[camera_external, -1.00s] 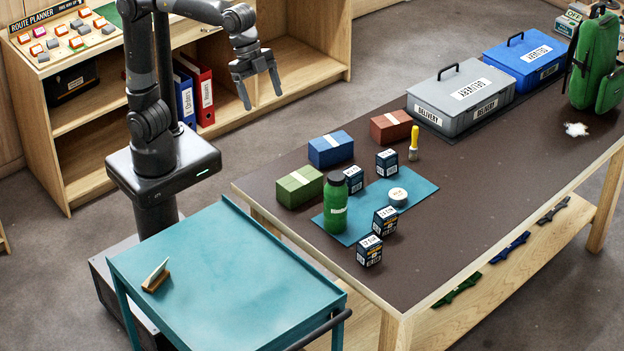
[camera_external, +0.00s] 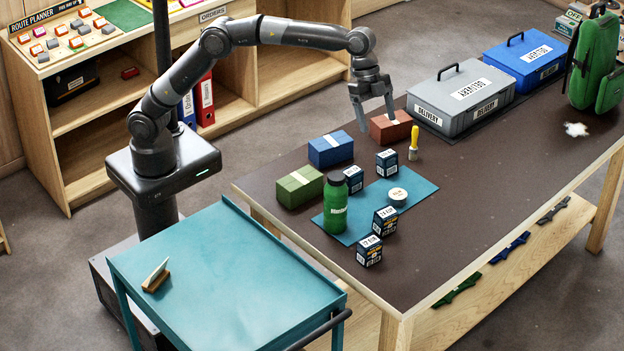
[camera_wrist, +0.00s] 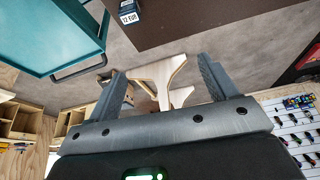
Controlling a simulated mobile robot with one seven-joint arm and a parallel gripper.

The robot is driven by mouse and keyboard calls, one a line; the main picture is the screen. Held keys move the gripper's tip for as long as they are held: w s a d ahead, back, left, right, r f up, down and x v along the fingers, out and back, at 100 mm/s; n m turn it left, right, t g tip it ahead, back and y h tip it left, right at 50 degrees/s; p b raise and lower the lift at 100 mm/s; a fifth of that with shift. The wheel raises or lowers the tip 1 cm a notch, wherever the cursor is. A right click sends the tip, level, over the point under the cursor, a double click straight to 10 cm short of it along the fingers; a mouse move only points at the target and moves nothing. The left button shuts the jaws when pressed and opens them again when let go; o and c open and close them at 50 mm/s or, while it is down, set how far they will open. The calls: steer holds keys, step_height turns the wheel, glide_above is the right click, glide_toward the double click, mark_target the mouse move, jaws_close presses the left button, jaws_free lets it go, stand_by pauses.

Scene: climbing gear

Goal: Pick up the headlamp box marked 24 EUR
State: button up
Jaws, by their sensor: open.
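Several small dark-blue boxes with white labels stand on the table: one at the back (camera_external: 387,162), one beside the green bottle (camera_external: 353,179), one at the mat's right edge (camera_external: 385,222) and one nearest the front (camera_external: 369,252). Their prices are too small to read surely in the external view. In the wrist view a dark box (camera_wrist: 129,12), cut off by the top edge, reads 12 EUR. I cannot tell which box is marked 24 EUR. My gripper (camera_external: 378,122) is open and empty, fingers down, appearing in front of the red-brown box. Its fingers also show in the wrist view (camera_wrist: 163,85).
A green bottle (camera_external: 336,205), a white round tin (camera_external: 397,197) and a teal mat (camera_external: 365,228) are near the boxes. Green (camera_external: 299,187), blue (camera_external: 331,149) and red-brown (camera_external: 391,128) boxes stand behind. A yellow-handled brush (camera_external: 413,143) stands nearby. The table's front right is clear.

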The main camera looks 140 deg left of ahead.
steer(key=a+f, duration=0.2)
steer(key=a, duration=0.1)
glide_above(383, 208)
steer(key=s, duration=0.2)
step_height(383, 208, down, 23)
steer(key=x, duration=0.5)
steer(key=shift+s+a+f, duration=0.15)
steer(key=x, duration=0.5)
steer(key=shift+w, duration=0.3)
steer(key=shift+c, duration=0.6)
steer(key=c, duration=1)
